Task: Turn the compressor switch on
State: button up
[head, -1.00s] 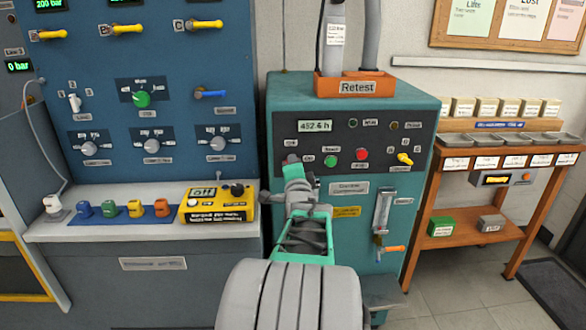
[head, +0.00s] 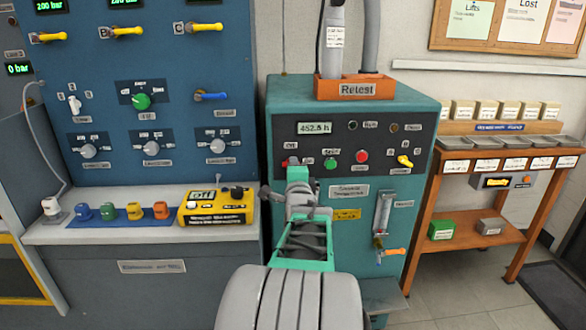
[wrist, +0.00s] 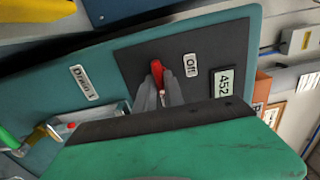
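The teal compressor cabinet (head: 350,215) stands in the middle of the head view, with a dark control panel (head: 330,128) on its front. The red compressor switch (wrist: 161,68) shows in the wrist view beside the "Off" label (wrist: 191,82). In the head view only a bit of the red switch (head: 285,162) shows, at the left of the panel; my arm covers the rest. My gripper (wrist: 159,85) is at the panel, its two grey fingers close on either side of the switch lever and appearing to touch it.
A green button (head: 330,163), a red button (head: 362,156) and a yellow lever (head: 405,161) sit right of my gripper. A flowmeter (head: 383,212) is below. A yellow box (head: 217,207) lies on the left bench. An orange shelf (head: 425,240) stands at right.

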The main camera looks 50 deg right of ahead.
jog(key=o, duration=0.4)
jog(key=shift+s+a, duration=0.1)
jog(key=v, duration=0.7)
jog(key=shift+s+a+p, duration=0.2)
jog(key=shift+s+p, duration=0.05)
jog(key=shift+p, duration=0.05)
